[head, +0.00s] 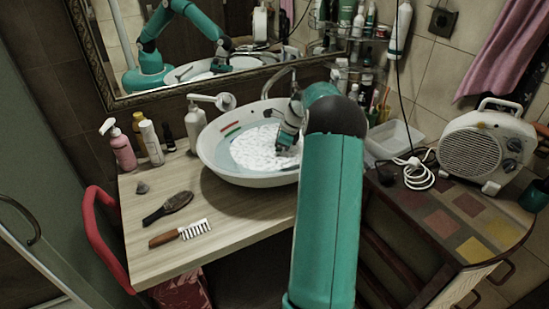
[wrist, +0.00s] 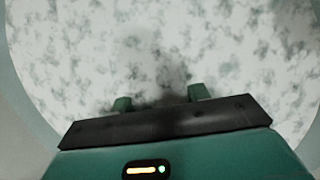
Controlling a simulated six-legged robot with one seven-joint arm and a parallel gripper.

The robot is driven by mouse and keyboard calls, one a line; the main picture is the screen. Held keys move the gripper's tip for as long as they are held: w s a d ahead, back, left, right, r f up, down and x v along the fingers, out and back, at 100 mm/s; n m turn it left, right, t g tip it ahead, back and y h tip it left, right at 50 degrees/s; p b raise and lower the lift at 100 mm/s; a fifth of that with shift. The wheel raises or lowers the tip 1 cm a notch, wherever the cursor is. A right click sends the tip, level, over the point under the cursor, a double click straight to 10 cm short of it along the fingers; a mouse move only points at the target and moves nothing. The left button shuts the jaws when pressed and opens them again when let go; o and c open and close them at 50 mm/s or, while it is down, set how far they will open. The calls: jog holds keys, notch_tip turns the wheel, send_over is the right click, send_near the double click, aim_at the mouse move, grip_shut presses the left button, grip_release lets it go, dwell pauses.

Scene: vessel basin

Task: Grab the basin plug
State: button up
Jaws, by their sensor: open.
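The white vessel basin (head: 215,160) stands on the wooden counter below the mirror, with a patchy white, foam-like layer inside. My gripper (head: 286,143) reaches down into the basin, over that layer. In the wrist view the two fingers of my gripper (wrist: 160,100) stand apart with nothing seen between them. White and grey patches fill most of that view, with a dark, blurred smudge just beyond the fingers. I cannot make out the basin plug in either view; the white layer covers the basin's bottom.
A faucet (head: 279,80) arches behind the basin. Bottles, including a pink one (head: 122,150), stand to its left. A dark brush (head: 168,208) and a wooden-handled brush (head: 181,233) lie on the counter (head: 235,225). A white fan heater (head: 485,150) and a cable (head: 415,170) are right.

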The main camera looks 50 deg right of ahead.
grip_shut()
jog(key=shift+r, duration=0.1)
jog(key=shift+r, duration=0.55)
notch_tip(320, 180, up, 2)
jog(key=shift+s+a+r, duration=0.1)
jog(key=shift+r, duration=0.15)
jog(key=s+a+r, duration=0.9)
jog(key=s, duration=0.1)
jog(key=shift+a+r, duration=0.15)
jog(key=shift+a, duration=0.1)
jog(key=shift+r, duration=0.1)
jog(key=shift+r, duration=1.2)
